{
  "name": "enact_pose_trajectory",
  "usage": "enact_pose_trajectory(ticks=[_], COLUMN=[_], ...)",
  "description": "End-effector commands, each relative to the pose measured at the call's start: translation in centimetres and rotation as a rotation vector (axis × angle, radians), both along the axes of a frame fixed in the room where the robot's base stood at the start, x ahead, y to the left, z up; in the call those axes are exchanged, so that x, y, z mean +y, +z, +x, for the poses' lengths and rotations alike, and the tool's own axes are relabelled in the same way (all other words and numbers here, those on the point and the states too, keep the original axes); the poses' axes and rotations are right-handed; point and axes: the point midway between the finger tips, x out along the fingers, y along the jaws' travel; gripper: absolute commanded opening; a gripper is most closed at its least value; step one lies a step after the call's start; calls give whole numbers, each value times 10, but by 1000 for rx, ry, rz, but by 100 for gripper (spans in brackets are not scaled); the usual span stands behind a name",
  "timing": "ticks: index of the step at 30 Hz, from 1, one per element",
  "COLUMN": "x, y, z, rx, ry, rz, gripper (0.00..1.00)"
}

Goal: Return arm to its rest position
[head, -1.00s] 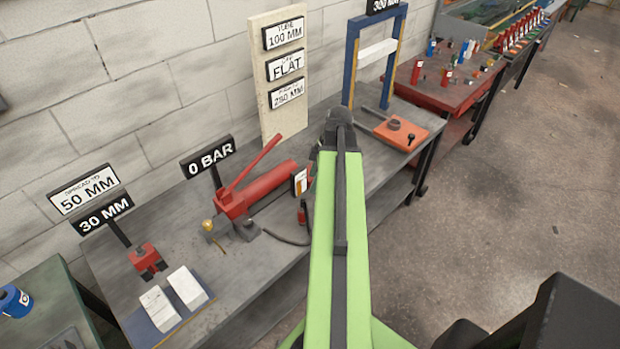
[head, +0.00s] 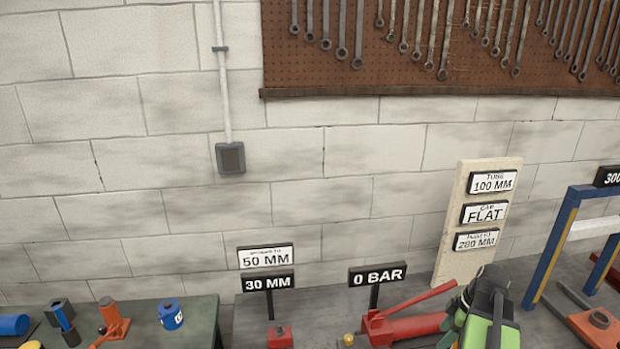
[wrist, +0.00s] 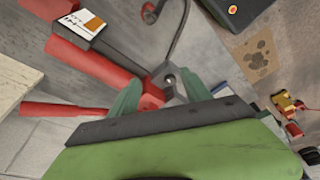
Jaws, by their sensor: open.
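My green arm (head: 482,318) shows at the bottom right of the head view, in front of the bench and beside the red hand pump (head: 415,327). My gripper's fingertips cannot be made out there. In the wrist view my gripper (wrist: 160,86) has its two grey-green fingers spread apart. Behind them lie the pump's red body (wrist: 95,68) and a dark hose (wrist: 178,38). No held object is seen between the fingers. Whether a finger touches the pump cannot be told.
A blue press frame (head: 556,245) and orange plate (head: 597,328) stand right of my arm. A signboard (head: 465,245) stands behind it. Signs read 0 BAR (head: 378,275) and 30 MM (head: 268,282). A green table (head: 190,325) is at left.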

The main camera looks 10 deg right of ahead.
Motion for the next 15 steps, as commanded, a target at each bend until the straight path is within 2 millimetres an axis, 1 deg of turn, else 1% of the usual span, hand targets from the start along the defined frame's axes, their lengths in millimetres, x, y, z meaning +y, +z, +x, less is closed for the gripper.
enact_pose_trajectory(ticks=[1, 2, 3, 5, 6, 8, 9, 11, 12, 14, 15], x=[41, 65, 96, 143, 173, 215, 241, 277, 298, 329, 344], y=[0, 0, -1, -2, -2, -3, -4, -5, -6, -6, -7], z=[25, 38, 52, 68, 76, 84, 87, 89, 88, 86, 83], rx=[1, 5, 10, 25, 38, 63, 81, 108, 126, 152, 169], ry=[85, 135, 198, 264, 286, 293, 282, 246, 209, 133, 64], rz=[-2, -5, -13, -24, -31, -43, -52, -66, -78, -96, -107], gripper=[56, 56, 56, 56, 56, 56, 56, 56, 56, 56, 56])
